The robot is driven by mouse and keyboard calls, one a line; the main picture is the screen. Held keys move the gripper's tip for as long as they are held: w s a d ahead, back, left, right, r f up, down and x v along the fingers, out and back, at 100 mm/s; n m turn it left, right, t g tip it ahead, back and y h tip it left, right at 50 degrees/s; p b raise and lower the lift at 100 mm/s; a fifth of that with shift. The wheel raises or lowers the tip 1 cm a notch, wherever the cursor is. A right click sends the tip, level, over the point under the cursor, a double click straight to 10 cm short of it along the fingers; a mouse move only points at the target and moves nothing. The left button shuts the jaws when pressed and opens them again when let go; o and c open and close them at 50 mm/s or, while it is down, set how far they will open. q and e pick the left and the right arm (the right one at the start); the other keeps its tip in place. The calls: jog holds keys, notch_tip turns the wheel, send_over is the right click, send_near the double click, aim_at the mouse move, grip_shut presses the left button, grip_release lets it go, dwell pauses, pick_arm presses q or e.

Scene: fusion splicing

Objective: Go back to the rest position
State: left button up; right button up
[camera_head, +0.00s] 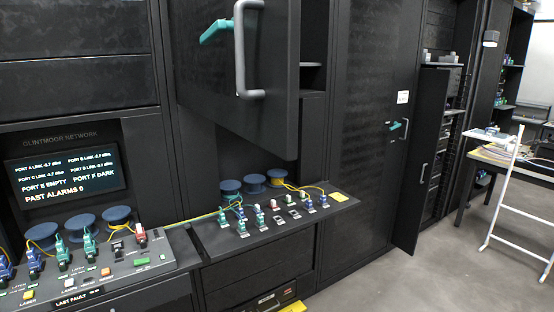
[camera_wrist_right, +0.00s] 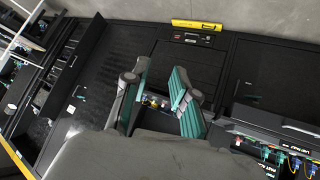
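My right gripper (camera_wrist_right: 161,78) shows in the right wrist view. Its two fingers with teal pads stand apart, with a gap between them. Small coloured parts show in the gap; they look like background, and I see nothing clearly held. Neither of my grippers shows in the head view. The left console (camera_head: 150,272) carries several plugged connectors and lit buttons. The right shelf (camera_head: 225,247) carries a row of coloured connectors, with blue spools (camera_head: 255,183) behind it. The screen (camera_head: 66,174) reads port F dark, port E empty and past alarms 0.
A black cabinet door (camera_head: 240,85) with a grey handle stands open above the shelf. Another narrow door (camera_head: 422,160) stands open at right. A white ladder-like stand (camera_head: 505,195) is by a table (camera_head: 515,160). The grey floor (camera_head: 430,275) is clear at lower right.

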jog(key=s+a+f+g+y, duration=0.1)
jog(key=s+f+g, duration=0.25)
jog(key=s, duration=0.25)
jog(key=s+a+f+g, duration=0.1)
jog(key=s+f+g, duration=0.1)
jog(key=s+f, duration=0.3)
jog(key=s+f+g, duration=0.1)
jog(key=s+f, duration=0.1)
jog(key=f, duration=1.2)
jog(key=s+f+g, duration=0.1)
jog(key=s+f, duration=0.1)
jog(key=f, duration=1.2)
jog(key=s+d+f+n+b, duration=0.1)
jog(key=s+d+f, duration=0.2)
jog(key=s+f, duration=1.2)
jog(key=shift+s+d+g, duration=0.15)
jog(key=shift+s+g, duration=0.25)
jog(key=shift+g, duration=0.05)
jog(key=shift+f, duration=0.1)
